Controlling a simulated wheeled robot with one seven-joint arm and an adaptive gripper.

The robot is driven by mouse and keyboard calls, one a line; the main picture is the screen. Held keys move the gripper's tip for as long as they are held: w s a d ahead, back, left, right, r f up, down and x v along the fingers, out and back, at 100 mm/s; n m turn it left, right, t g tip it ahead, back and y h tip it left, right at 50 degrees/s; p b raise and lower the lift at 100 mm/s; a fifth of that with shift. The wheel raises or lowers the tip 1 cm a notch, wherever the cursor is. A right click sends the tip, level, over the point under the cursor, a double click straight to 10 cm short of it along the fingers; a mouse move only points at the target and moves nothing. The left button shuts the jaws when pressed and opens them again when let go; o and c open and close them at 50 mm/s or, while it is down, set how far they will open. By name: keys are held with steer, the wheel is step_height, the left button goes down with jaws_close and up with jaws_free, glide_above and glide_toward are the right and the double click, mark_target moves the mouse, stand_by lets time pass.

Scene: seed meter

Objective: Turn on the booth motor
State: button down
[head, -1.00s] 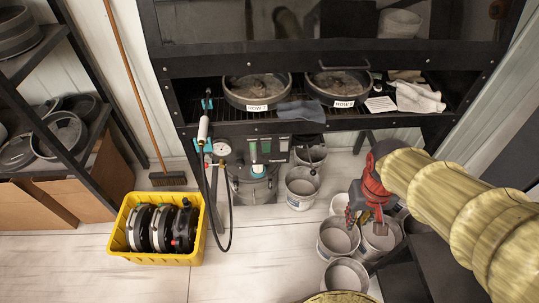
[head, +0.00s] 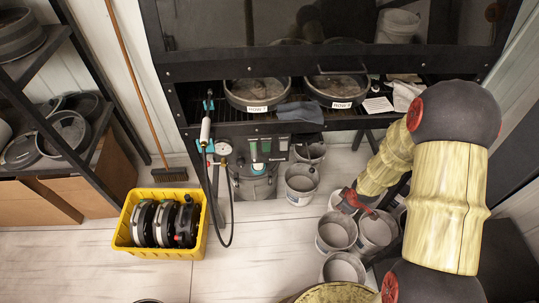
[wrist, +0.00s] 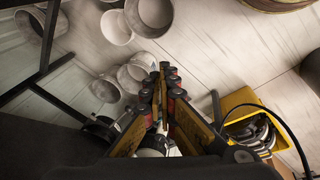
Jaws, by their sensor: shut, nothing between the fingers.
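The spray booth (head: 330,62) is a black-framed cabinet with a dark window. Below its front ledge hangs a small dark control panel (head: 275,148) with green parts. I cannot tell which part is a motor switch or whether the motor runs. My gripper (head: 343,203) is to the right of the panel and lower in the head view, above the buckets, with its fingers mostly hidden there. In the wrist view my gripper (wrist: 163,72) is shut and empty, its fingertips together.
Several white buckets (head: 337,230) stand on the floor below my gripper; they also show in the wrist view (wrist: 117,28). A yellow crate (head: 125,247) holds dark round parts. A hose and gauge (head: 222,148) hang left of the panel. Floor between crate and buckets is clear.

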mark_target(266, 147)
steer(key=w+a+f+n+t+y+p, duration=0.1)
steer(key=w+a+f+n+t+y, duration=0.1)
steer(key=w+a+f+n+y, duration=0.3)
steer(key=a+f+n+t+y, duration=0.1)
steer(key=a+n+t, duration=0.1)
steer(key=a+n, duration=0.35)
steer(key=w+a+r+n+t+y, duration=0.2)
steer(key=a+r+n+y, duration=0.1)
steer(key=r, duration=0.4)
steer(key=w+a+r+n+t+y, duration=0.1)
steer(key=a+r+n+t+y, duration=0.1)
steer(key=a+r, duration=0.4)
step_height(266, 147, up, 2)
steer(key=shift+w+n+y, duration=0.35)
steer(key=shift+n+y, duration=0.55)
steer(key=shift+n, duration=0.15)
steer(key=shift+a, duration=0.1)
steer(key=w+d+b+x, duration=0.2)
steer(key=x, duration=1)
steer(key=shift+w+a, duration=0.25)
steer(key=shift+w, duration=0.15)
